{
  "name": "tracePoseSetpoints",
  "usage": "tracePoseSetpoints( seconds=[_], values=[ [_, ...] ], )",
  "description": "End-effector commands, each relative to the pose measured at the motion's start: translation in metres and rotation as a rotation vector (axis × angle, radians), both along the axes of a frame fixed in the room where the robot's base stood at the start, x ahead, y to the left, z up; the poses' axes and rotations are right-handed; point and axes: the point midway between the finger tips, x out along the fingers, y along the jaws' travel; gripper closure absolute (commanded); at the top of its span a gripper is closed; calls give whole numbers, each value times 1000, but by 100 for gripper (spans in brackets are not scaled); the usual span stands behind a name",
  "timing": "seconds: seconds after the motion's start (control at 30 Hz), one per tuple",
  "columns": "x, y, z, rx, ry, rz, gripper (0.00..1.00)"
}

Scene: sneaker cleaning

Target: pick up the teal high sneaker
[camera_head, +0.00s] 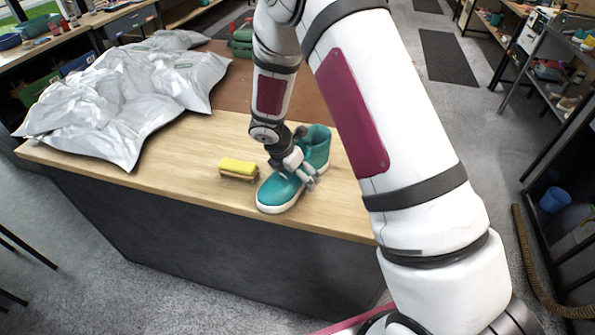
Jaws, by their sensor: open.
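The teal high sneaker (318,148) stands upright on the wooden bench top (190,162), near its front right part. It has a white sole, its toe points to the lower left and its high collar is at the upper right. My gripper (312,182) is open and reaches down over the middle of the sneaker. One grey finger shows on the near right side of the shoe. The other finger is hidden, and I cannot tell whether the fingers touch the shoe.
A yellow and brown brush or sponge (238,168) lies just left of the sneaker. Crumpled silvery plastic bags (125,90) cover the bench's left part. A green object (241,40) stands at the back. The bench's front edge is close to the shoe.

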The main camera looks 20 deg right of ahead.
Motion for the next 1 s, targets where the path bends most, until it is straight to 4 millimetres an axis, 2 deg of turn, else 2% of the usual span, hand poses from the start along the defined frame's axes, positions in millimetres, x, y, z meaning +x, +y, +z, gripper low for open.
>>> tracePoseSetpoints(
  seconds=[0.23, 0.27, 0.53, 0.83, 1.0],
  values=[
    [1, -1, -1, 0, -1, 0, 0],
    [1, -1, -1, 0, -1, 0, 5],
    [0, -1, -1, 0, 0, 0, 66],
    [1, -1, 0, 1, -2, 0, 68],
    [2, -1, 7, 1, -3, 0, 68]
  ],
)
